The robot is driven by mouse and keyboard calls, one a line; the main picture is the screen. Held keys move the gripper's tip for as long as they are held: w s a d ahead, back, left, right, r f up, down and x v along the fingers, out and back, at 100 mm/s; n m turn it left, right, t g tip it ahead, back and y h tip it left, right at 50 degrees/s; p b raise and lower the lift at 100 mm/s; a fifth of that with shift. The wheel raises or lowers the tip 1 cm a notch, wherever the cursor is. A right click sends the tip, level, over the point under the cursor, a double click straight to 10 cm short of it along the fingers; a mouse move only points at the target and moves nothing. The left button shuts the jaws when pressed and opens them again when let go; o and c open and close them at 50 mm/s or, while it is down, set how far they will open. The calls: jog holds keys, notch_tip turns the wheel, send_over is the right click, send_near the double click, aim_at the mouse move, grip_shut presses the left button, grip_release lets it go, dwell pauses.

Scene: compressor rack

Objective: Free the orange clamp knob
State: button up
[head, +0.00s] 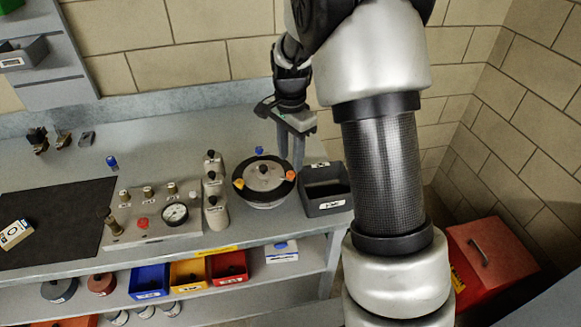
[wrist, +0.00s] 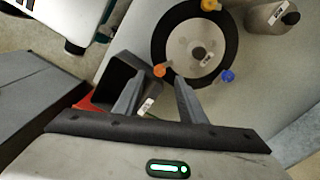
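A round pot (head: 264,178) with a black rim and pale lid stands on the bench. Three clamp knobs sit around its rim: orange (head: 290,175), yellow (head: 239,184) and blue (head: 259,150). In the wrist view the orange clamp knob (wrist: 160,70) lies at the rim's edge, in line with the gap between my fingertips. My gripper (head: 291,164) points down over the pot's right side, its fingers (wrist: 156,80) apart with nothing visibly held. I cannot tell the height left between fingertips and knob.
A dark grey bin (head: 325,190) stands close to the pot's right. Grey bottles (head: 215,212) and a gauge panel (head: 150,215) stand to its left. A black mat (head: 55,220) lies further left. A red box (head: 490,260) stands on the right below bench height.

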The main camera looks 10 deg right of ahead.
aim_at(291, 173)
jog(key=shift+f, duration=2.15)
jog(key=shift+c, duration=0.3)
grip_shut()
